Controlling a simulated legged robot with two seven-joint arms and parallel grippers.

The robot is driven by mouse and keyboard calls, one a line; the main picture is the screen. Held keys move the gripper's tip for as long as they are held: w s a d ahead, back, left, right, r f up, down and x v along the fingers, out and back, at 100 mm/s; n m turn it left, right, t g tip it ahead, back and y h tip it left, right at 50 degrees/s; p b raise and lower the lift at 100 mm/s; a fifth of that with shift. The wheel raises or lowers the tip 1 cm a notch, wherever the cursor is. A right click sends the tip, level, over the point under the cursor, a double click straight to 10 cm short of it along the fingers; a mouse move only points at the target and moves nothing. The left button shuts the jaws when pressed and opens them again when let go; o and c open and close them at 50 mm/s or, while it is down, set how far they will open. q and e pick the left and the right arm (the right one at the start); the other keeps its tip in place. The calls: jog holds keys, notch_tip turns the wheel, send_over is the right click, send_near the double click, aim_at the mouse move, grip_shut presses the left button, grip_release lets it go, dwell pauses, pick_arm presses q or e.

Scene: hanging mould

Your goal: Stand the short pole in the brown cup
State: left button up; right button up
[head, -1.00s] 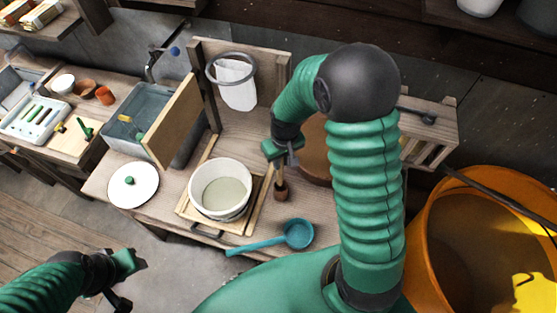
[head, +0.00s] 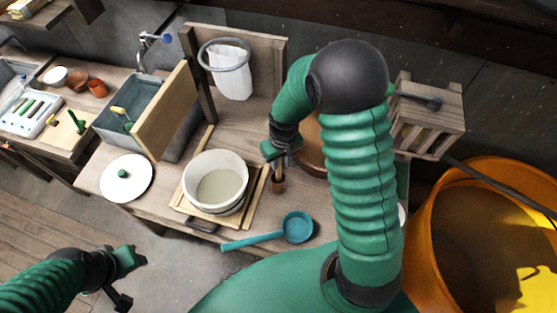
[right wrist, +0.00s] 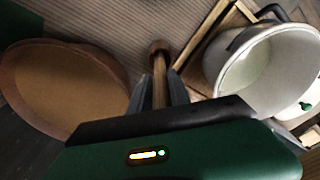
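The brown cup (head: 278,186) is small and stands on the wooden bench, right of the white pot. It also shows in the right wrist view (right wrist: 158,46). The short pole (right wrist: 159,90) is a thin wooden rod between my right gripper's fingers, which look closed on it. Its far end meets the cup; how deep it sits inside is hidden. My right gripper (head: 280,160) is just above the cup. My left gripper (head: 127,278) is open and empty, low at the left, away from the bench.
A white pot (head: 215,182) stands on a wooden frame left of the cup. A blue ladle (head: 297,227) lies in front. A round brown tub (right wrist: 65,85) is close on the gripper's other side. An orange bucket (head: 430,230) is at the right.

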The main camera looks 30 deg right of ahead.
jog(key=o, duration=0.4)
notch_tip(320, 180, up, 17)
jog(key=s, duration=0.1)
jog(key=shift+s+a+b, duration=0.2)
jog(key=shift+a+b, duration=0.15)
jog(key=shift+b, duration=0.1)
jog(key=shift+d+f, duration=0.1)
jog(key=shift+f, duration=0.05)
dwell(0.3)
jog(key=s+a+f+b, duration=0.1)
jog(key=s+a+f, duration=0.2)
jog(key=f, duration=0.2)
jog(key=s+a+f+n+t+b, duration=0.1)
jog(key=s+a+f, duration=0.3)
jog(key=f, duration=0.2)
jog(key=shift+s+a+f+t, duration=0.25)
jog(key=shift+s+f+t, duration=0.05)
